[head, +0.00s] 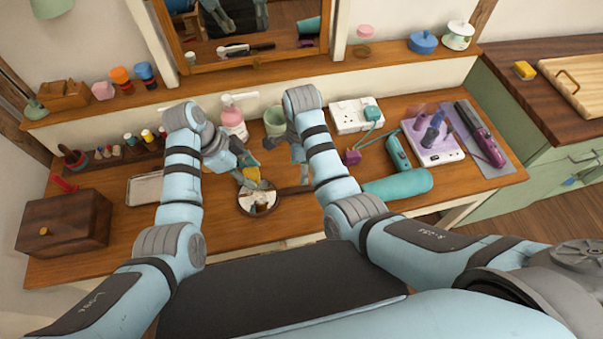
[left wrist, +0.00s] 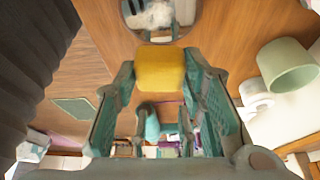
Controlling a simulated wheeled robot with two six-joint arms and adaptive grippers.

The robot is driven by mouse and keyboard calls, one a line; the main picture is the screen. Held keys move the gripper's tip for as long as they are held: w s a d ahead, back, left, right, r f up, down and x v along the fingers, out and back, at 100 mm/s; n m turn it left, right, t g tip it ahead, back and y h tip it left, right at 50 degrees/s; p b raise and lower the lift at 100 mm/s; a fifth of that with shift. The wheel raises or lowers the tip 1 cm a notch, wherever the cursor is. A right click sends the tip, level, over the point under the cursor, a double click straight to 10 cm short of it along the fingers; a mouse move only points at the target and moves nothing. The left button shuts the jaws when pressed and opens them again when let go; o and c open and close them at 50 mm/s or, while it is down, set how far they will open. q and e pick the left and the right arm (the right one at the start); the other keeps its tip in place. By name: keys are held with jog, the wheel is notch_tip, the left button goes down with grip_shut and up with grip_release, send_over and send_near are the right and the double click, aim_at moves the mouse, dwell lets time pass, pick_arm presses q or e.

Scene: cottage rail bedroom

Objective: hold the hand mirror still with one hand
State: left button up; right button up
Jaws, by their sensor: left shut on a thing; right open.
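The hand mirror (head: 258,200) lies on the wooden table, its round head in front of my left gripper and its dark handle reaching to the right. Part of its round head shows at the top of the left wrist view (left wrist: 150,16). My left gripper (head: 250,180) is shut on a yellow block (left wrist: 160,69), held between its fingertips close to the mirror head. I cannot tell whether the block touches the glass. My right gripper (head: 299,168) is open and points down near the mirror's handle, with no visible hold on it. My right forearm partly hides the handle's far end.
A green cup (head: 274,121) and a pink bottle (head: 233,122) stand behind the grippers. A teal cylinder (head: 398,186) lies right of my right arm. A metal tray (head: 146,189) and a wooden box (head: 64,222) are at the left. The front strip of table is mostly clear.

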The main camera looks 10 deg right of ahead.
aim_at(302, 188)
notch_tip(302, 188, down, 11)
jog(key=shift+d+r, duration=0.1)
jog(key=shift+r, duration=0.1)
grip_shut()
dwell(1.0)
